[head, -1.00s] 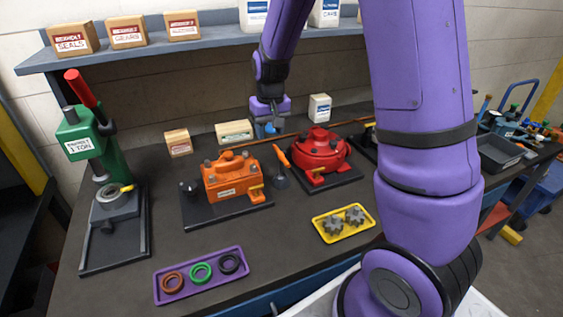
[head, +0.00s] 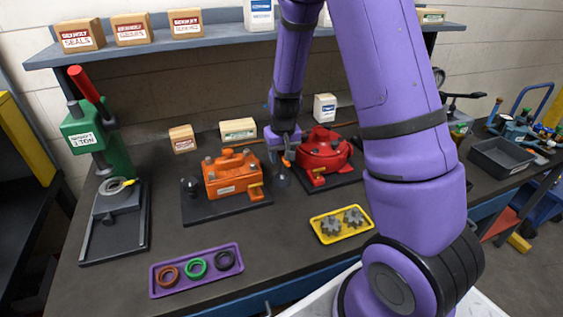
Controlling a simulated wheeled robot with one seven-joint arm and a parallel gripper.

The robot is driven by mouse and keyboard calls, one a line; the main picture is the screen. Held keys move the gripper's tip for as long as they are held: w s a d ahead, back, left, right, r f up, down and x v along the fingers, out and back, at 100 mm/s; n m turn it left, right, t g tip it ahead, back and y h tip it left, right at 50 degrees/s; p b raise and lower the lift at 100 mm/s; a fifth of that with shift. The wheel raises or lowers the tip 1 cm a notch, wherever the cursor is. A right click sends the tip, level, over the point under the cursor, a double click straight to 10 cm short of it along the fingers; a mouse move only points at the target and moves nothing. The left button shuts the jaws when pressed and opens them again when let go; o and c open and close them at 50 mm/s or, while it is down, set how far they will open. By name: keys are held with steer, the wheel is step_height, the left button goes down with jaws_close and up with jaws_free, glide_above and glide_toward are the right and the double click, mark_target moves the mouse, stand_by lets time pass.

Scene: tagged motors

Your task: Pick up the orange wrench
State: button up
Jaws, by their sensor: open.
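The orange wrench (head: 286,162) stands out as a small orange-handled tool between the orange motor (head: 232,176) and the red motor (head: 323,152). Its grey lower part (head: 282,179) shows near the bench top. My gripper (head: 285,154) is directly over the wrench's upper end, pointing down, with its fingers around or just in front of the handle; I cannot tell if they touch. It is open. The gripper hides part of the wrench's top.
The two motors on dark plates stand close on either side. A yellow tray (head: 341,225) with gears and a purple tray (head: 196,270) with rings lie in front. A green press (head: 95,145) stands left. Small boxes (head: 238,129) line the back, under a shelf (head: 150,53).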

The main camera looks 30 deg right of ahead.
mark_target(281, 167)
steer(key=shift+w+f, duration=0.2)
steer(key=shift+f, duration=1.25)
jaws_close()
steer(key=shift+r, duration=0.2)
